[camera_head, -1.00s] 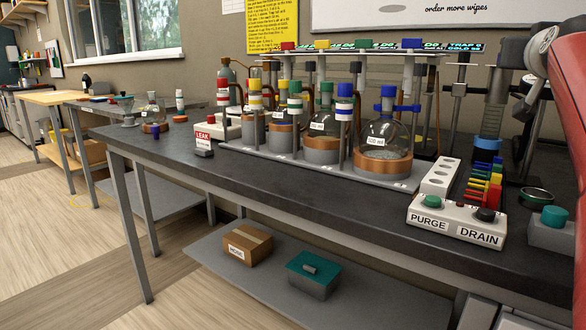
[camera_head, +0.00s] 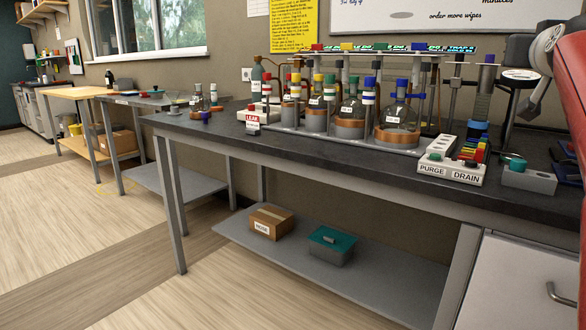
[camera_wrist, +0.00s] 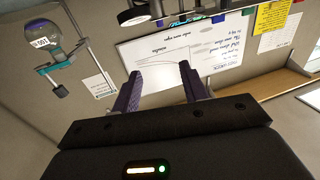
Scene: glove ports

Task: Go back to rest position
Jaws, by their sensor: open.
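My gripper (camera_wrist: 161,88) shows in the wrist view with its two purple fingers apart and nothing between them. It points toward the wall, where a whiteboard (camera_wrist: 150,62) with writing appears tilted. The head view does not show the gripper; only a red part of my arm (camera_head: 581,140) runs along its right edge. The dark lab bench (camera_head: 300,148) stands ahead, with a rack of flasks (camera_head: 396,118) on it.
A PURGE and DRAIN button box (camera_head: 450,172) sits near the bench's front edge, with a grey box (camera_head: 528,178) to its right. A cardboard box (camera_head: 271,221) and a teal-lidded bin (camera_head: 331,245) lie on the lower shelf. Floor at the left is clear.

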